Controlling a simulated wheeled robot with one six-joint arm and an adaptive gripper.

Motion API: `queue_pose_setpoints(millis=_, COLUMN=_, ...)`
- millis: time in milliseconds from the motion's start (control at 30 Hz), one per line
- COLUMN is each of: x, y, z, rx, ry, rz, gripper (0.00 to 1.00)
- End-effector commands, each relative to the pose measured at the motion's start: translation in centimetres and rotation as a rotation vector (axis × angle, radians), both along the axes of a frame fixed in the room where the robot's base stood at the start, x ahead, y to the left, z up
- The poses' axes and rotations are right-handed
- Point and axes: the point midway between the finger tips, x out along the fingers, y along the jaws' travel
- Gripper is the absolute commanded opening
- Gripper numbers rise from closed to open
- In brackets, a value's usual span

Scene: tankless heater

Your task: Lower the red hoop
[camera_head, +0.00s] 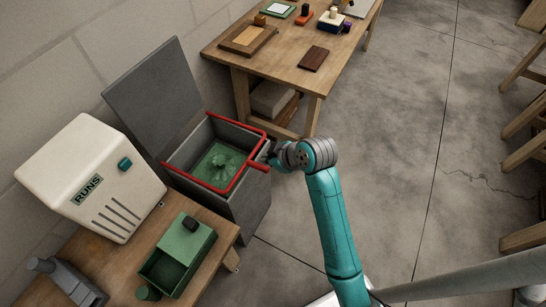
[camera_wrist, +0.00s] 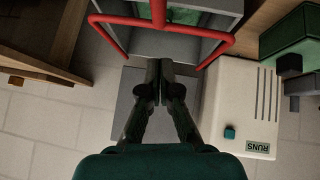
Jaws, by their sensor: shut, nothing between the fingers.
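The red hoop (camera_head: 236,123) is a rectangular red frame at the mouth of a grey bin (camera_head: 247,205), with a short red handle (camera_head: 258,165) on its right side. In the wrist view, the hoop (camera_wrist: 195,30) crosses the top of the picture. My gripper (camera_head: 268,156) is beside the hoop's handle side, above the bin's right edge. In the wrist view, my gripper (camera_wrist: 161,68) has its fingers together with nothing held, just below the hoop's near bar. Whether the fingertips touch the hoop cannot be told.
The bin's grey lid (camera_head: 158,92) stands open against the wall. Crumpled green material (camera_head: 218,162) lies inside. A white RUNS box (camera_head: 92,178) and green container (camera_head: 181,250) stand on the near bench.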

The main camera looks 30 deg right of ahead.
Motion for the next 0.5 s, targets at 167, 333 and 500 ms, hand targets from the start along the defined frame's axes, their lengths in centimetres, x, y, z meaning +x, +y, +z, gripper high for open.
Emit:
queue_pose_setpoints(millis=167, x=2.1, y=0.9, z=-2.6, rx=0.001, ry=0.001, rz=0.001, gripper=0.0)
queue_pose_setpoints(millis=333, x=3.0, y=1.0, z=-5.1, rx=0.002, ry=0.002, rz=-0.002, gripper=0.0)
queue_pose_setpoints(millis=500, x=3.0, y=0.6, z=-7.0, rx=0.002, ry=0.002, rz=-0.002, gripper=0.0)
